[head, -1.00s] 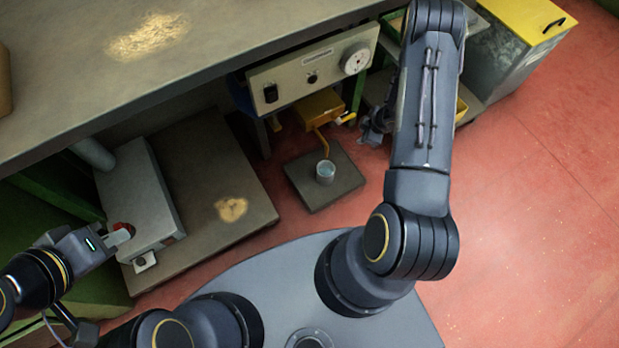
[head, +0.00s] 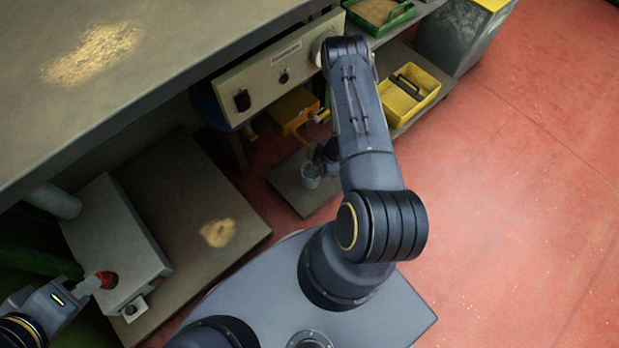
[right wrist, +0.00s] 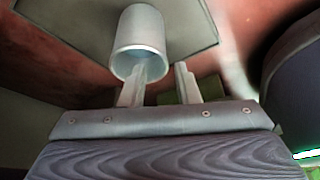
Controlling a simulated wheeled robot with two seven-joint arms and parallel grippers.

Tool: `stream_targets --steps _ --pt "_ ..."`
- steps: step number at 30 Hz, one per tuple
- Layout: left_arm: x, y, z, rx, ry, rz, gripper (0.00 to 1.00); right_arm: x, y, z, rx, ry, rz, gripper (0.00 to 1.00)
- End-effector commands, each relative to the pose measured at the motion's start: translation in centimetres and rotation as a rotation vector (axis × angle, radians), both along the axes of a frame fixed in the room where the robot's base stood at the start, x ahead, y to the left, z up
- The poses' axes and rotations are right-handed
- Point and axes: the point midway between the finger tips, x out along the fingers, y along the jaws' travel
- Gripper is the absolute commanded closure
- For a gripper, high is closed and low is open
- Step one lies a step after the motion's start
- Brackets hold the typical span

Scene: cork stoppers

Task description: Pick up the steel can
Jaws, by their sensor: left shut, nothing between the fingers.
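The steel can (head: 311,172) stands on a small dark plate (head: 300,196) on the floor beneath the bench. My right gripper (head: 322,158) is at the can's upper right side in the head view, mostly hidden behind my arm. In the right wrist view the can (right wrist: 141,32) is close ahead, in line with the left finger. The fingers of the right gripper (right wrist: 163,76) are apart with nothing between them. I cannot tell whether one touches the can. My left gripper (head: 93,284) is shut at the red button (head: 107,280) of a grey box.
The bench top (head: 190,50) overhangs on the left. A yellow tray (head: 408,94) is at the right. Red floor is open further right.

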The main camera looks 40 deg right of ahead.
Motion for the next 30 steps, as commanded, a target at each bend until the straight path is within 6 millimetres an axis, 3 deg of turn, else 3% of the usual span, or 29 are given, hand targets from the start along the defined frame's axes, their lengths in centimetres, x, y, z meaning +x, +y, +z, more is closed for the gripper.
stream_targets --steps 3,8,15,22,30 --pt "0.0 0.0 -1.4 0.0 0.0 0.0 1.0 0.0 0.6 -2.2 0.001 0.002 0.001 0.71" --pt "0.0 0.0 -2.2 0.0 0.0 0.0 1.0 0.4 1.4 -4.0 -0.001 0.0 0.001 0.71" --pt "0.0 0.0 -2.1 0.0 0.0 0.0 1.0 0.5 1.5 -4.0 -0.001 0.0 0.0 0.71" --pt "0.0 0.0 -2.1 0.0 0.0 0.0 1.0 0.5 1.5 -4.0 -0.001 0.0 0.0 1.0" --pt "0.0 0.0 -2.1 0.0 0.0 0.0 1.0 0.5 1.5 -4.0 -0.001 0.0 0.0 1.0"
